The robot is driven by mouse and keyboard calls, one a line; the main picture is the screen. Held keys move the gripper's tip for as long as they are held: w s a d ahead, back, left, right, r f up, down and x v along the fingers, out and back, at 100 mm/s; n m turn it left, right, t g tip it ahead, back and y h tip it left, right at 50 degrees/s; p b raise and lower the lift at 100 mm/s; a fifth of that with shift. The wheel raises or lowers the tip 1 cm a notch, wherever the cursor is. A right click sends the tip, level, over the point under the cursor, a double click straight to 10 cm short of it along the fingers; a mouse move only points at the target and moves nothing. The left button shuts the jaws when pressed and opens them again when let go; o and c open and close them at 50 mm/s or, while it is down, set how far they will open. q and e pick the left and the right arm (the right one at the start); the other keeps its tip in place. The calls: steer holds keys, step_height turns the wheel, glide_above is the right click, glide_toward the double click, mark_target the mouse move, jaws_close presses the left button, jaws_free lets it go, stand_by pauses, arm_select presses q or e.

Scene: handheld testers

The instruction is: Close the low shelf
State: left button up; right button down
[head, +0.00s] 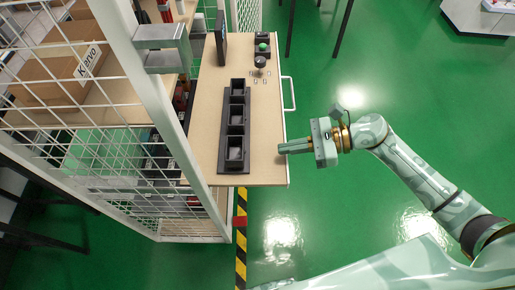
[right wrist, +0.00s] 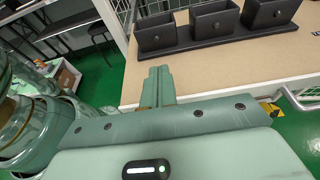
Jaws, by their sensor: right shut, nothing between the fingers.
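The low shelf (head: 265,120) is a light wood board that sticks out of the white mesh rack, pulled out over the green floor. A white bar handle (head: 290,93) is on its right edge. My right gripper (head: 281,149) is shut and empty, its fingertips at the shelf's right edge below the handle. I cannot tell whether they touch it. In the right wrist view the closed fingers (right wrist: 158,85) show in front of the shelf board (right wrist: 210,65). My left gripper is not in view.
A black rack with three bins (head: 235,130) stands on the shelf. A device with a green button (head: 262,44) and an upright dark panel (head: 221,38) are farther back. Cardboard boxes (head: 65,75) are on the upper shelf at left. The floor to the right (head: 400,90) is mostly clear.

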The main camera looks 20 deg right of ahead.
mark_target(258, 158)
steer(key=x, duration=0.4)
steer(key=r+x, duration=0.1)
steer(key=x, duration=0.2)
steer(key=shift+a+b, duration=0.15)
steer(key=shift+b, duration=0.25)
steer(key=shift+w+a, duration=0.1)
steer(key=shift+a, duration=0.2)
steer(key=w+a, duration=0.3)
steer(key=a, duration=0.8)
steer(key=w+a+b, duration=0.1)
steer(key=w+a, duration=0.2)
steer(key=a, duration=0.9)
steer(key=shift+w, duration=0.3)
steer(key=shift+a+r, duration=0.1)
steer(key=shift+r, duration=0.15)
